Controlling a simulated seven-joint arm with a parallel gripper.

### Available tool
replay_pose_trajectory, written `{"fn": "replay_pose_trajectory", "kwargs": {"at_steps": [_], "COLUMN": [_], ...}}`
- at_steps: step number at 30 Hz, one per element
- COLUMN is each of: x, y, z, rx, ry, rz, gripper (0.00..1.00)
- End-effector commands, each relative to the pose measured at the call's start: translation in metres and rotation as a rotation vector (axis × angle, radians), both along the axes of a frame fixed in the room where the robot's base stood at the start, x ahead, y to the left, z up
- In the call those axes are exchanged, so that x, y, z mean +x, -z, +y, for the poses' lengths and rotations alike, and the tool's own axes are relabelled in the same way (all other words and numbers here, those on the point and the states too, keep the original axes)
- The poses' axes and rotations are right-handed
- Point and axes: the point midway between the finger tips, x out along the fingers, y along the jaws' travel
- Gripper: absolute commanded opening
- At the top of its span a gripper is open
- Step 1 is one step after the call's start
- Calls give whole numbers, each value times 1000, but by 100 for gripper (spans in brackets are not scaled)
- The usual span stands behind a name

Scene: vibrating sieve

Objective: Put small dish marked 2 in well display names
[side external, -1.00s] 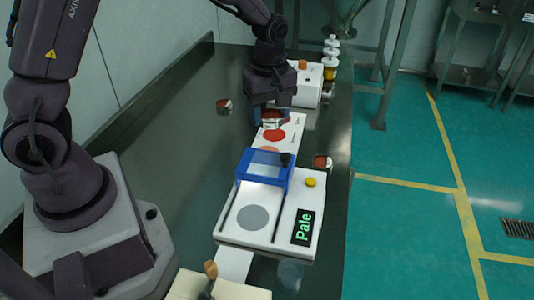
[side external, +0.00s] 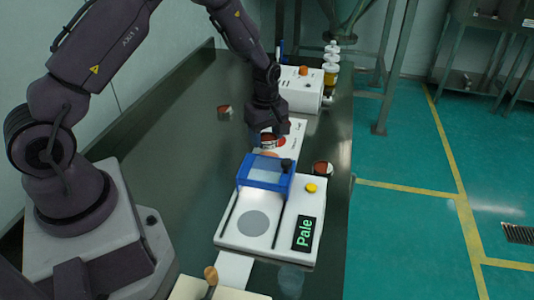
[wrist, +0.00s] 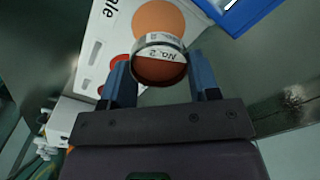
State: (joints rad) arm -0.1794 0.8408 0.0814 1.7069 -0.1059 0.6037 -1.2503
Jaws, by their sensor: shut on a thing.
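My gripper (side external: 267,136) is shut on a small round dish (wrist: 160,62) with reddish-brown contents and a white label reading "No. 2". It holds the dish above the white strip (side external: 296,129) with coloured discs, near the strip's end beside the blue frame. In the wrist view a light orange disc (wrist: 158,18) lies just beyond the dish, with red discs to its left. Lettering ending in "ale" shows on the strip. The display (side external: 304,233) on the white device reads "Pale". I cannot tell the dish's exact height above the strip.
The blue frame (side external: 264,173) stands on the white device (side external: 231,239), close to my gripper. Two other small dishes rest on the dark bench, one left (side external: 224,112) and one right (side external: 322,168). A white box (side external: 300,92) stands behind.

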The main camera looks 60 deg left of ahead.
Motion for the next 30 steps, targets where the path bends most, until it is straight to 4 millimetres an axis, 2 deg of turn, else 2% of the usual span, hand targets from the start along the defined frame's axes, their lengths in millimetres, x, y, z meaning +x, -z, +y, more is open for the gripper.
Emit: {"fn": "replay_pose_trajectory", "kwargs": {"at_steps": [12,24,25,26,30], "x": [0,0,1,1,1], "y": [50,54,54,54,53], "z": [0,0,0,0,0], "rx": [0,0,0,0,0], "ry": [-1,-1,-1,-1,0], "rz": [0,-1,-2,-2,-2], "gripper": [29,29,62,66,66]}}
